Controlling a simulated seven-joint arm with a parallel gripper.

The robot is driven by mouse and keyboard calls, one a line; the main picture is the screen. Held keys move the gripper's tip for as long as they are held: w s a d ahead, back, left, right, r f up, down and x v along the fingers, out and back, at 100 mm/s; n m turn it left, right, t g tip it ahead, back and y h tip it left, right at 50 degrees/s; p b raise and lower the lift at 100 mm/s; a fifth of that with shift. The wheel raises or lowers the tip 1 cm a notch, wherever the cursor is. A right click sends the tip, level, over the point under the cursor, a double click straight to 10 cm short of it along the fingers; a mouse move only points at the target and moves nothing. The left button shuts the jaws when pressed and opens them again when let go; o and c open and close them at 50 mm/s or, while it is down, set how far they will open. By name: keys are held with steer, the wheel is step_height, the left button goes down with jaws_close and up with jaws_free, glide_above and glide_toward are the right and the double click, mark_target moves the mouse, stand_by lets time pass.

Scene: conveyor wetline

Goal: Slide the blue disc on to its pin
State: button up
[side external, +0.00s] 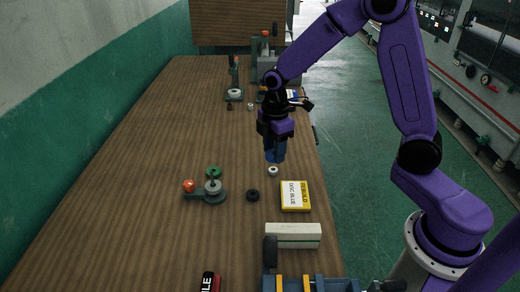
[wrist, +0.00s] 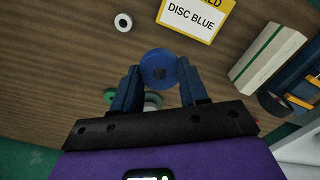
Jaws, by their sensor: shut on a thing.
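My gripper (side external: 274,157) is shut on the blue disc (wrist: 159,68), which sits between the two blue fingertips in the wrist view with its dark centre hole showing. In the side external view the disc can hardly be told from the blue fingers. The gripper is above the table, apart from the grey fixture (side external: 209,194), which lies to its left with a short upright pin (side external: 211,178) and an orange-red ball (side external: 188,186). In the wrist view the fixture is mostly hidden behind the disc and gripper. I cannot tell whether this is the blue disc's pin.
A yellow-edged card reading "DISC BLUE" (side external: 295,196), a pale block (side external: 293,235) and a blue-grey device (side external: 315,283) stand nearer. More fixtures stand at the back. The left table is clear.

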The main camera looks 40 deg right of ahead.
steer(key=s+r, duration=0.1)
steer(key=s, duration=0.2)
step_height(320, 180, up, 4)
glide_above(213, 185)
steer(key=shift+w+d+f, duration=0.1)
steer(key=shift+f, duration=1.45)
steer(key=shift+w+f, duration=0.1)
steer(key=shift+f, duration=1.4)
steer(key=shift+f, duration=2.95)
steer(key=o, duration=1.1)
steer(key=shift+r, duration=0.1)
steer(key=shift+r, duration=8.65)
